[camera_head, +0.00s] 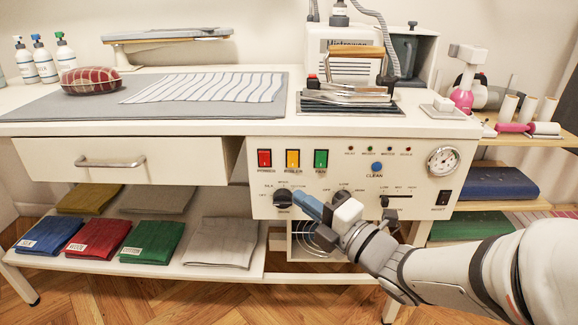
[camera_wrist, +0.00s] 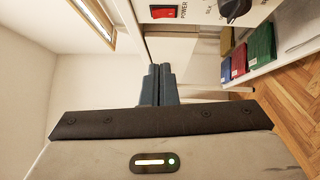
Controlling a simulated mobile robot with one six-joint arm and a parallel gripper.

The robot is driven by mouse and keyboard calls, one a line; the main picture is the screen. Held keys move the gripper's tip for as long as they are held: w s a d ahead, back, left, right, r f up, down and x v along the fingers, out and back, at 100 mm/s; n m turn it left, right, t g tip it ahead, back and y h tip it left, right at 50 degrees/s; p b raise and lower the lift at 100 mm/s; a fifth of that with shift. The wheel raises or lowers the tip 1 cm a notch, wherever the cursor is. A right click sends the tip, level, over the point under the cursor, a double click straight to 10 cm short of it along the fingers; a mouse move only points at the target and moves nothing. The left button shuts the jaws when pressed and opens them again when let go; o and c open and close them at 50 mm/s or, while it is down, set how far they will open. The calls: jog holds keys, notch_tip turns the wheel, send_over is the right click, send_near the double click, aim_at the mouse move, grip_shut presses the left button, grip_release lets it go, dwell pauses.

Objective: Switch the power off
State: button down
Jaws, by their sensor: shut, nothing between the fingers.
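The red power switch (camera_head: 265,158) is at the left of the white control panel, beside a yellow boiler switch (camera_head: 293,159) and a green fan switch (camera_head: 321,159). It also shows in the wrist view, labelled POWER (camera_wrist: 163,12). My gripper (camera_head: 312,206) is below and right of the power switch, in front of the lower panel near the black dial (camera_head: 283,198). Its blue fingers are closed together and hold nothing; they also show in the wrist view (camera_wrist: 158,84). The power switch is apart from the fingers. I cannot tell the switch's rocker position.
A drawer (camera_head: 110,161) with a protruding handle is left. Folded fabrics (camera_head: 152,241) lie on the lower shelf. An iron (camera_head: 350,85) stands on the tabletop.

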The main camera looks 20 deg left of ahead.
jog(key=shift+r, duration=0.1)
jog(key=p, duration=1)
send_near(260, 156)
jog(key=s+a, duration=0.1)
jog(key=a, duration=0.3)
jog(key=w, duration=0.1)
jog(key=w+a, duration=0.1)
jog(key=w, duration=0.1)
jog(key=shift+r, duration=0.2)
jog(key=shift+w+a+r, duration=0.1)
jog(key=shift+w, duration=0.25)
jog(key=shift+w, duration=0.15)
